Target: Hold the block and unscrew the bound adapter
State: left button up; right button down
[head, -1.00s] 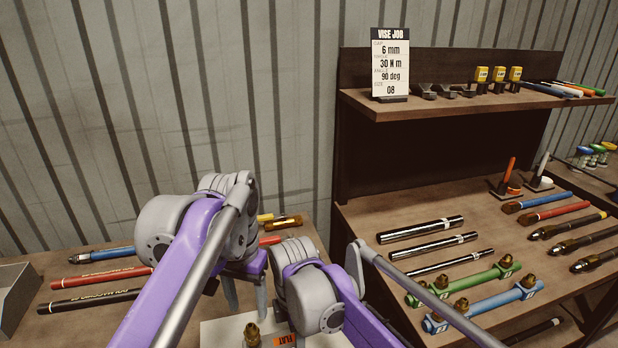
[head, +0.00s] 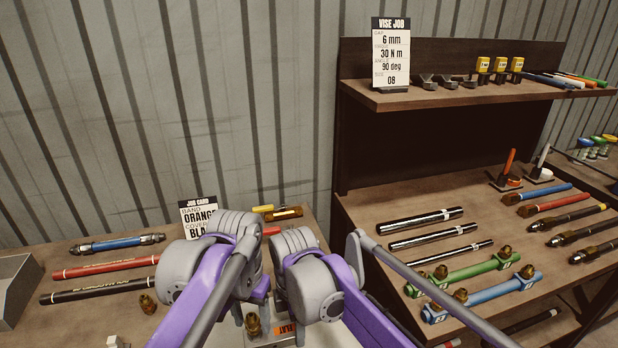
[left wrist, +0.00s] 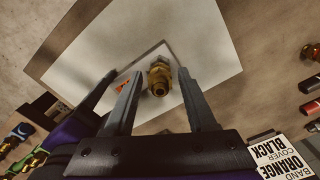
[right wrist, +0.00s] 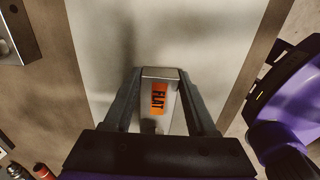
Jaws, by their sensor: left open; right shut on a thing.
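My right gripper (right wrist: 158,72) is shut on a pale metal block (right wrist: 160,112) with an orange FLAT label, at the white plate (right wrist: 100,30). In the head view the block's orange label (head: 287,331) shows low between the arms. A brass adapter (left wrist: 159,78) with a hex part stands beside the labelled part of the block; it also shows in the head view (head: 253,325). My left gripper (left wrist: 161,70) is open, with one finger on each side of the adapter. Gaps show between the fingers and the adapter. The joint between adapter and block is not clearly visible.
A loose brass fitting (head: 148,303) and hoses (head: 105,267) lie on the bench left of my arms. A job card (head: 200,217) stands behind them. A grey tray (head: 15,290) is at the far left. The side bench (head: 370,215) holds bars and fittings.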

pick_arm(q)
jog(key=shift+f, duration=0.9)
grip_shut()
